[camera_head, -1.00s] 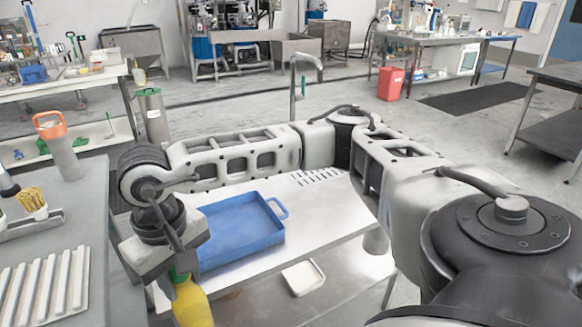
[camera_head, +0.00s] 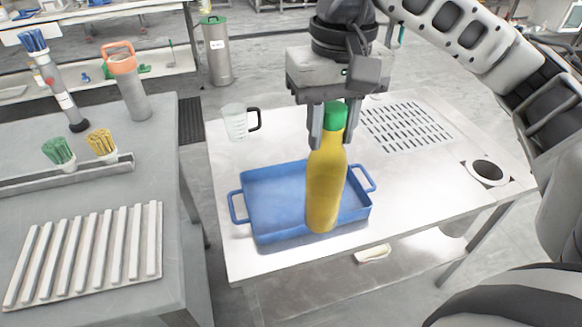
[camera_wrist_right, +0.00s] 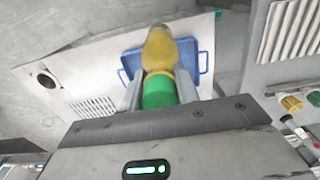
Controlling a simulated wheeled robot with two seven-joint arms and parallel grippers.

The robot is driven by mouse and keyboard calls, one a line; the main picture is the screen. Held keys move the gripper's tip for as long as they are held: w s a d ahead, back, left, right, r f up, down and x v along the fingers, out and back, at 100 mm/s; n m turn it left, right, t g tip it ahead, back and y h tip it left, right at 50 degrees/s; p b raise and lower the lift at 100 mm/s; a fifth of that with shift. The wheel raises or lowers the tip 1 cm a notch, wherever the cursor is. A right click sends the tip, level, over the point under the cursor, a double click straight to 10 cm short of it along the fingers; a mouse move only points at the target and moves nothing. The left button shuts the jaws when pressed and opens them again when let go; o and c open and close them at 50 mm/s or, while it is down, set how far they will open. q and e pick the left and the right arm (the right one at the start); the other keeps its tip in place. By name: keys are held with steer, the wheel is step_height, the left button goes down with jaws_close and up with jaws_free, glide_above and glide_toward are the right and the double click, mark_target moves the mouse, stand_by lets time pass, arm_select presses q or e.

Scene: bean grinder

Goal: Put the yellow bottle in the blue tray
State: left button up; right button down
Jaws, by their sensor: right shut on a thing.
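In the head view the bottle overlaps the right part of the blue tray (camera_head: 270,232), which lies on the metal table. Whether the bottle's base touches the tray or is above it I cannot tell. In the right wrist view the bottle (camera_wrist_right: 160,50) extends away from the fingers (camera_wrist_right: 158,92) over the blue tray (camera_wrist_right: 129,62). My left gripper is not in view.
A clear measuring cup (camera_head: 235,122) stands behind the tray on the metal table (camera_head: 420,190), which has a slotted area and a round hole at right. On the left counter are a ribbed white rack (camera_head: 85,255), brushes (camera_head: 60,150) and an orange-topped container (camera_head: 128,85).

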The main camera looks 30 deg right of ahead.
steer(key=w+d+f+p, duration=0.2)
steer(key=w+f, duration=1)
steer(key=shift+w+d+f, duration=0.2)
steer(key=shift+f, duration=0.2)
steer(key=c, duration=1)
jaws_free()
steer(key=shift+c, duration=0.2)
steer(key=shift+p, duration=0.35)
